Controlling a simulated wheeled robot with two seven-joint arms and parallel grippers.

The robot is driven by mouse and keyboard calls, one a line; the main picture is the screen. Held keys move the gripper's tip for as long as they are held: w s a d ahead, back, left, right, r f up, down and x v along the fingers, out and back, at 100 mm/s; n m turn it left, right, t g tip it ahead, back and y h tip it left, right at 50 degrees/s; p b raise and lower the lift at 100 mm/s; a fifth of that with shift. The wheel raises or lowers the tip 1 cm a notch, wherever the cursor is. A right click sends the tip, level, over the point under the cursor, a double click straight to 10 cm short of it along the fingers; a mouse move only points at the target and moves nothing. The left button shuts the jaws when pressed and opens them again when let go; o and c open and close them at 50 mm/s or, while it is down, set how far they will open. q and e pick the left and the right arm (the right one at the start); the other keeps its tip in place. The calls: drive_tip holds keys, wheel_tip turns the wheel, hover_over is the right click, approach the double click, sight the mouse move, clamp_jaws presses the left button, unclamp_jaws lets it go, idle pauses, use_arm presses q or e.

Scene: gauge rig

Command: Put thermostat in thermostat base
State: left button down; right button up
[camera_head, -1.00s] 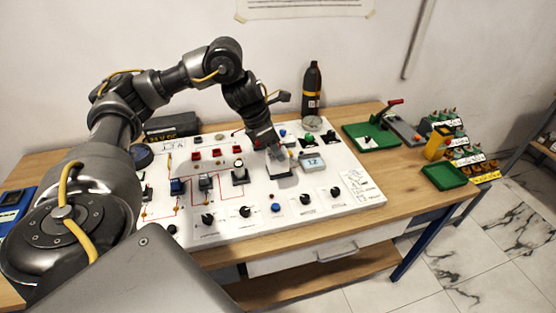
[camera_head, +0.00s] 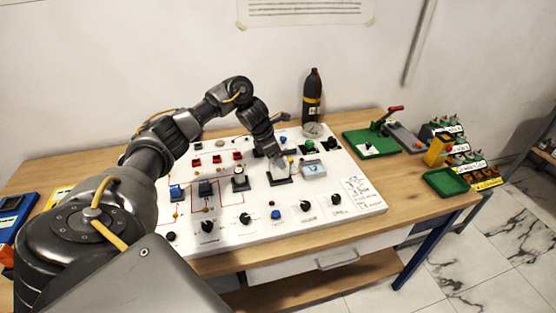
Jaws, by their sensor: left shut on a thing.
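My left gripper (camera_head: 273,150) reaches down over the white panel (camera_head: 252,228) and is shut on a small pale grey thing that I take for the thermostat (camera_head: 281,166). The thermostat is mostly hidden by the fingers. Just under it is a dark square plate on the panel, which looks like the thermostat base (camera_head: 282,180). At this size I cannot tell whether the two touch. My right gripper is not in view.
A small display unit (camera_head: 313,168) stands close to the right of the gripper. Black knobs (camera_head: 306,205), switches and red buttons (camera_head: 238,156) crowd the panel. A dark bottle (camera_head: 313,98) stands behind it, and green trays (camera_head: 371,143) lie to the right.

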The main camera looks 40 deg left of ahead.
use_arm(q)
drive_tip(key=shift+f, duration=0.7)
drive_tip(key=shift+f, duration=0.15)
drive_tip(key=c, duration=0.7)
unclamp_jaws()
